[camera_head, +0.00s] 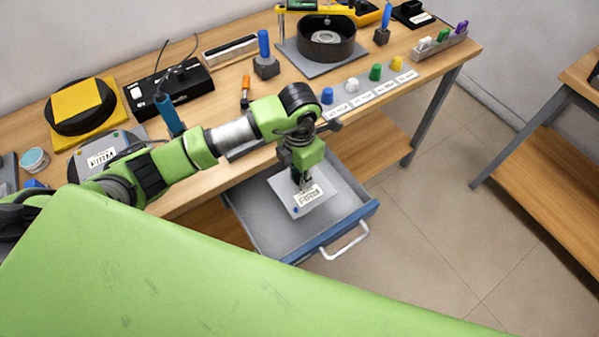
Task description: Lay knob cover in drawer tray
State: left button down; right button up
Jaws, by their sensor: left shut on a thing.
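My left gripper (304,182) points down into the open drawer (262,222) below the front edge of the workbench. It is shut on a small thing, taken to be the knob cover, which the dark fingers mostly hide. Just under the fingertips is a pale grey plate with a white printed label (308,195) and a small blue spot near its front corner. I cannot tell whether the held cover touches this plate. The drawer has grey walls, a blue front (345,225) and a pale handle (345,243). My right gripper is not in view.
Blue, white, green and yellow caps (397,63) stand along labels at the bench's right. Behind them is a round dark pan (326,42). A black box (170,90) and a labelled grey panel (103,157) are at left. The drawer floor around the plate is clear.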

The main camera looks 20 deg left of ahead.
pick_arm(q)
notch_tip(320, 180, down, 13)
jog(key=b, duration=1)
jog(key=shift+f, duration=0.15)
jog(key=c, duration=1.8)
grip_release()
jog(key=shift+o, duration=0.2)
notch_tip(320, 180, up, 12)
jog(key=shift+r, duration=0.1)
